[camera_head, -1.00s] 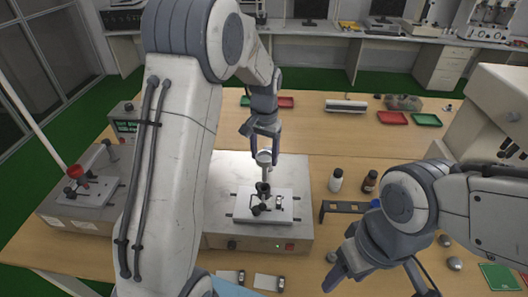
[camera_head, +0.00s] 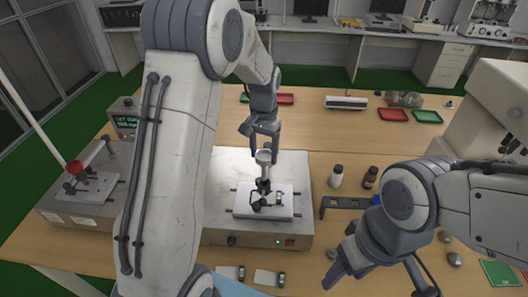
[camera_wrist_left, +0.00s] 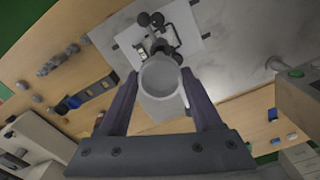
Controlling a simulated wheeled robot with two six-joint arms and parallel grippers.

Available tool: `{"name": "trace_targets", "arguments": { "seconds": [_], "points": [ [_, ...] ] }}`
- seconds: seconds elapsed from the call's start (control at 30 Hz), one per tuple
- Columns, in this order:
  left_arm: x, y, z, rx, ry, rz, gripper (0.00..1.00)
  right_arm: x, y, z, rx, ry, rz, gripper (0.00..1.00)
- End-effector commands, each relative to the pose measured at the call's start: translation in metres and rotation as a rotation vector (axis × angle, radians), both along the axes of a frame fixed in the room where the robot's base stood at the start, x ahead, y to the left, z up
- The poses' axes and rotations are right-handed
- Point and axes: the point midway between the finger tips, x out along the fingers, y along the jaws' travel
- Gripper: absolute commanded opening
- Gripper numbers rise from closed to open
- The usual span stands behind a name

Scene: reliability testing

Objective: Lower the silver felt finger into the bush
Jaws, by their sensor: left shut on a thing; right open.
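The silver felt finger (camera_head: 264,157) is a pale metal piece with a wide round top and a narrower stem, roughly upright. My left gripper (camera_head: 262,149) is shut on its upper part. In the left wrist view the finger's round top (camera_wrist_left: 160,77) lies between the fingers and hides what is beneath it. The dark bush (camera_head: 263,186) is directly below the finger on the tester's arm, above the white plate. The stem's lower end meets the bush in the head view; I cannot tell whether it is inside. My right gripper (camera_head: 382,285) is open and empty, low on the right.
The tester's metal base (camera_head: 222,222) carries the white plate (camera_head: 243,204). Two bottles (camera_head: 336,177) and a dark rack (camera_head: 345,203) stand to its right. Another machine (camera_head: 60,205) with a red-topped part is on the left. Small trays (camera_head: 392,115) lie farther back.

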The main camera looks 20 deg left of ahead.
Motion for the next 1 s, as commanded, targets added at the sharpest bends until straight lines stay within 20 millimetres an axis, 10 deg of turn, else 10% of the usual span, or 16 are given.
{"name": "trace_targets", "arguments": {
  "seconds": [1.0],
  "points": [
    [0.000,0.000,-0.035,0.000,0.001,0.000,0.08,0.000,0.000,-0.021,0.000,0.000,0.000,0.62]
  ]
}}
